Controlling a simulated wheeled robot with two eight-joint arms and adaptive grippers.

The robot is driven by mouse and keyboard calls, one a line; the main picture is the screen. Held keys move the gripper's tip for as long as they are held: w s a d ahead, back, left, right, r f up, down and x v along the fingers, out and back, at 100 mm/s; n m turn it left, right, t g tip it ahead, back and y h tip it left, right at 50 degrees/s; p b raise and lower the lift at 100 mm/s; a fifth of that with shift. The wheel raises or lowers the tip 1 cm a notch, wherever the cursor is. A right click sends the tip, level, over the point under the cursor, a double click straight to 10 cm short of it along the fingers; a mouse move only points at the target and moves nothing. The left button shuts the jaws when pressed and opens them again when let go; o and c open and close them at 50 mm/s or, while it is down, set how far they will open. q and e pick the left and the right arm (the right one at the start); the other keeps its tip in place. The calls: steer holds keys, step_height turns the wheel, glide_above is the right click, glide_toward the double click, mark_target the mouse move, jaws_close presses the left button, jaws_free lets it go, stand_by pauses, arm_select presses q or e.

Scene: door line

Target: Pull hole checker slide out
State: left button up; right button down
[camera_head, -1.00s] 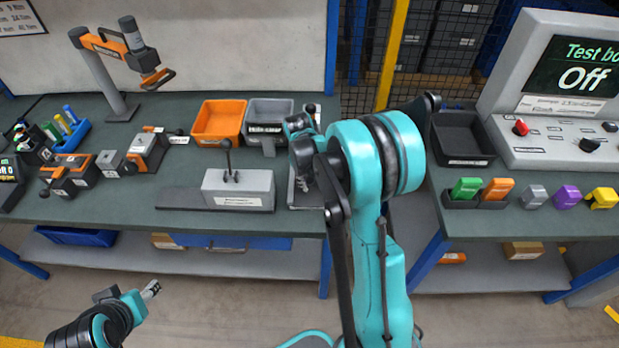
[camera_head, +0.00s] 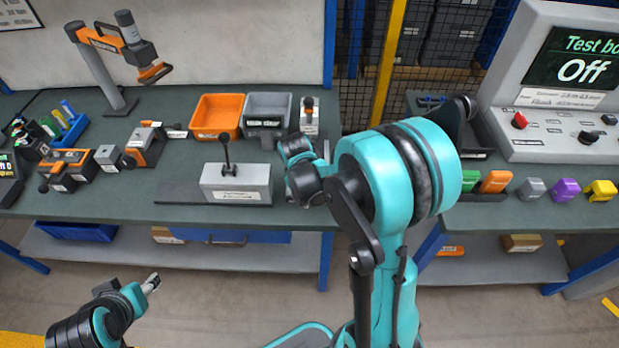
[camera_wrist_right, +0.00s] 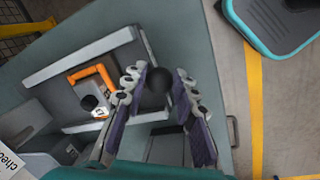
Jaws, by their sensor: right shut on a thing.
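The hole checker (camera_wrist_right: 85,58) shows in the right wrist view as a grey fixture with light rails, an orange U-shaped part (camera_wrist_right: 92,78) and a dark round piece. A black ball knob (camera_wrist_right: 158,82) sits at its near side. My right gripper (camera_wrist_right: 160,95) is shut on this knob, one finger on each side. In the head view, my right arm hides most of the checker and the right fingertips. How far the slide is out cannot be told. My left gripper (camera_head: 150,283) is low at the left, in front of the bench and away from the checker; its finger gap is unclear.
A grey block with a black lever (camera_head: 236,184) stands left of my right wrist. Orange (camera_head: 215,117) and grey (camera_head: 267,113) bins stand behind. The bench's front edge is close. A second bench on the right holds a test box (camera_head: 560,85) and several coloured blocks.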

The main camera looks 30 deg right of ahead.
steer(key=shift+s+a, duration=0.9)
steer(key=shift+s, duration=0.15)
